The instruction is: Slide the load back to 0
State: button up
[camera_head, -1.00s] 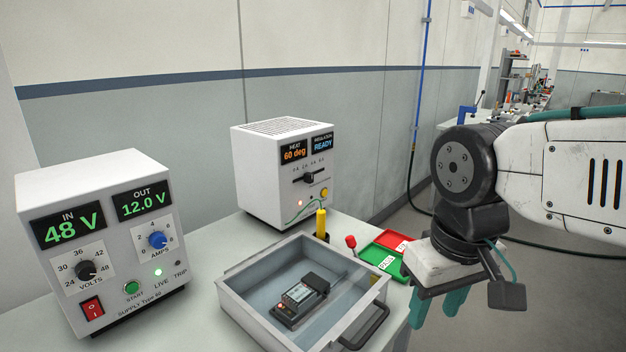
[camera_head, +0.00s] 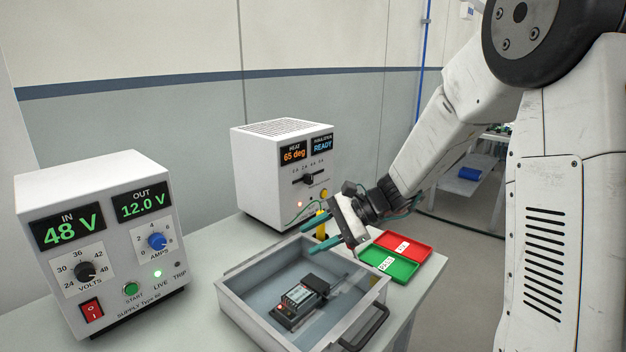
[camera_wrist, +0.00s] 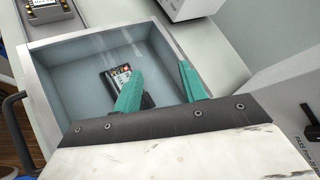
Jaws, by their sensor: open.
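The load box (camera_head: 262,180) is a white case at the back of the bench, seen in the head view. Its black slider knob (camera_head: 309,180) sits near the middle of a short horizontal scale; the scale marks are too small to read surely. Its displays read HEAT 65 deg and READY, and a small red lamp glows below. My gripper (camera_head: 311,238) is open and empty, in front of and below the load box, with its teal fingers pointing left and apart from the knob. The fingers also show in the wrist view (camera_wrist: 158,88), over the tray.
A grey open tray (camera_head: 238,300) with a handle holds a small black device (camera_head: 300,300). Green (camera_head: 405,266) and red (camera_head: 418,252) bins lie right. The supply (camera_head: 90,190) stands left, showing 48 V and 12.0 V.

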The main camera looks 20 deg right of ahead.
aim_at(312, 178)
jog(key=w+d+m+t, duration=0.1)
jog(key=w, duration=0.2)
jog(key=w+d+f+m+t, duration=0.1)
jog(key=w+m, duration=0.1)
jog(key=w, duration=0.1)
jog(key=w+d+f+m+t, duration=0.1)
jog(key=w+m+t, duration=0.1)
jog(key=w, duration=0.1)
jog(key=shift+w+d+y, duration=0.15)
jog(key=shift+w+y, duration=0.05)
jog(key=shift+y, duration=0.2)
jog(key=w+d+m+t, duration=0.1)
jog(key=w+m, duration=0.1)
jog(key=w+d+m+t, duration=0.2)
jog(key=w, duration=0.1)
jog(key=w+d+m+t+h, duration=0.1)
jog(key=w, duration=0.1)
jog(key=shift+w+d+f+m+t, duration=0.2)
jog(key=shift+d+m+t, duration=0.1)
jog(key=shift+m, duration=0.1)
jog(key=w+d+r+m+t+h, duration=0.3)
jog(key=w+d+r+m+t, duration=0.1)
jog(key=w+d+m, duration=0.1)
jog(key=x, duration=0.8)
jog(key=shift+s+a, duration=0.1)
jog(key=shift+a, duration=0.2)
jog(key=shift+y, duration=0.3)
jog(key=shift+c, duration=0.3)
grip_shut()
jog(key=shift+s, duration=0.1)
